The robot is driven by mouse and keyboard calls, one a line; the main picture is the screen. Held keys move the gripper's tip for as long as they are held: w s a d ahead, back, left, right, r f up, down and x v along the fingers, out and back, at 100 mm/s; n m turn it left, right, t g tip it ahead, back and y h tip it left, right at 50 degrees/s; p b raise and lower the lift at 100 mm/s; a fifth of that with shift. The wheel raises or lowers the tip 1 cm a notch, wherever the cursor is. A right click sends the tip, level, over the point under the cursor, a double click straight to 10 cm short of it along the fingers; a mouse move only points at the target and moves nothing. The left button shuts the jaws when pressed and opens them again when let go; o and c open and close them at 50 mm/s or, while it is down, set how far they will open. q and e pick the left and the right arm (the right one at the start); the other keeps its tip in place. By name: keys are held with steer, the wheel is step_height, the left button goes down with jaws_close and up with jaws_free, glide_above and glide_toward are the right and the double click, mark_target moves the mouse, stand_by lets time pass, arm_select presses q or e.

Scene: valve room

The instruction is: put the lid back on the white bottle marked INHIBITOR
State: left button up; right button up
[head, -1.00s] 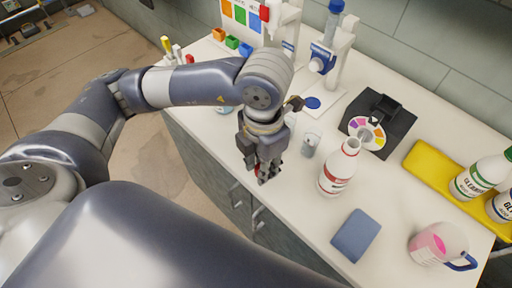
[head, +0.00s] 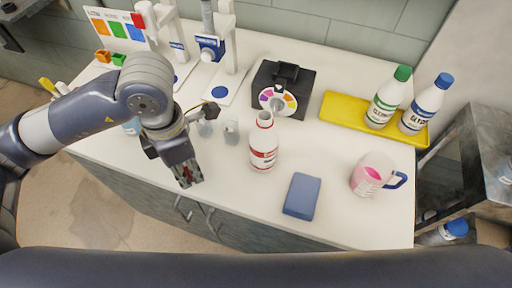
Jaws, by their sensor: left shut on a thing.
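A white bottle (head: 263,148) with a red label stands upright and uncapped on the counter, its open neck facing up. Its label is too small to read for sure. My left gripper (head: 187,178) points down at the counter's front edge, to the left of the bottle and apart from it. It is shut on a small red thing, mostly hidden between the fingers, which looks like the lid. My right gripper is not in view.
Small clear beakers (head: 231,132) stand between gripper and bottle. A blue block (head: 302,196) and a pink-filled jug (head: 372,174) are to the right. A yellow tray (head: 341,108) holds a green-capped bottle (head: 389,98) and a blue-capped bottle (head: 426,104). A black device (head: 296,76) stands behind.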

arm_select(q)
steer(key=m, duration=0.2)
steer(key=a+m, duration=0.1)
steer(key=m, duration=0.1)
steer(key=w+m, duration=0.1)
steer(key=m, duration=0.1)
steer(key=shift+a+r, duration=0.1)
steer(key=shift+a, duration=0.15)
steer(key=m, duration=0.2)
steer(key=a+m, duration=0.1)
steer(key=m, duration=0.3)
steer(key=shift+w+a+r+m, duration=0.1)
steer(key=shift+w+a+m, duration=0.1)
steer(key=shift+w+m, duration=0.15)
steer(key=m, duration=0.3)
steer(key=a+m, duration=0.1)
steer(key=m, duration=0.1)
steer(key=shift+w+a+r+m, duration=0.1)
steer(key=shift+w+r+m, duration=0.05)
steer(key=shift+w+m, duration=0.2)
steer(key=m, duration=0.2)
steer(key=a+m, duration=0.1)
steer(key=m, duration=0.2)
steer(key=shift+w+r, duration=0.15)
steer(key=shift+w, duration=0.05)
steer(key=shift+a, duration=0.15)
